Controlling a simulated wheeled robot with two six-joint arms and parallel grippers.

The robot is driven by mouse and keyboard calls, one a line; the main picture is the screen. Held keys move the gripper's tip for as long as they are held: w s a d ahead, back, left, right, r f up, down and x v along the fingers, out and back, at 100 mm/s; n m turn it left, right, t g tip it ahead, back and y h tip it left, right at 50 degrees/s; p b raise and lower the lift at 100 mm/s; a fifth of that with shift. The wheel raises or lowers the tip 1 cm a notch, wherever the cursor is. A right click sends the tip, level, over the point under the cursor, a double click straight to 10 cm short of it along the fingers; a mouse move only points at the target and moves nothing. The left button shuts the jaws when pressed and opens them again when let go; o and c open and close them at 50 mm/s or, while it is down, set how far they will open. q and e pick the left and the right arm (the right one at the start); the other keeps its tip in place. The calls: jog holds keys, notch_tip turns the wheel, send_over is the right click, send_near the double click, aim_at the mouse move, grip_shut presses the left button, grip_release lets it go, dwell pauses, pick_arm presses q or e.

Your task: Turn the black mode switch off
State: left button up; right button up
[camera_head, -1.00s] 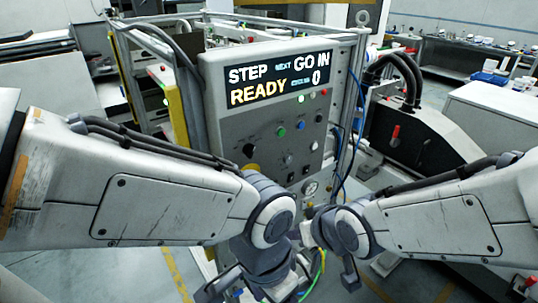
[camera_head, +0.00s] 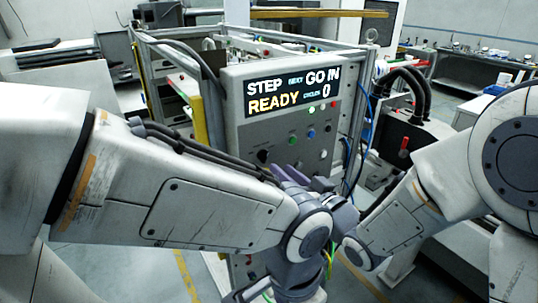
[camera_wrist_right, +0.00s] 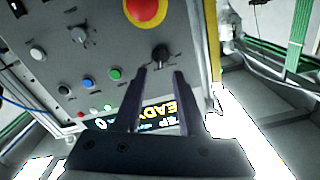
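The black mode switch (camera_wrist_right: 160,53) is a round black knob on the grey panel (camera_wrist_right: 100,52) in the right wrist view; in the head view its knob (camera_head: 263,157) shows small below the display. My right gripper (camera_wrist_right: 159,72) is open, its two dark fingers apart and pointing at the knob, with nothing between them. Whether the tips touch the knob I cannot tell. In the head view this gripper (camera_head: 292,173) is in front of the panel, hiding part of it. My left gripper (camera_head: 250,292) is low at the bottom edge, mostly hidden by its arm.
The display (camera_head: 291,91) reads STEP, NEXT GO IN, READY, CYCLES 0. A red stop button (camera_wrist_right: 147,8) on a yellow ring, a green button (camera_wrist_right: 115,73), a blue button (camera_wrist_right: 88,80) and a grey knob (camera_wrist_right: 78,34) are near the switch. Blue cables (camera_head: 362,120) hang beside the panel.

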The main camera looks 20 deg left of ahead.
aim_at(267, 156)
jog(key=p+x, duration=0.1)
jog(key=x, duration=0.3)
jog(key=shift+w+a+r+p, duration=0.15)
jog(key=shift+a+p, duration=0.1)
jog(key=shift+p, duration=0.05)
jog(key=shift+w+a, duration=0.45)
jog(key=shift+a, duration=0.05)
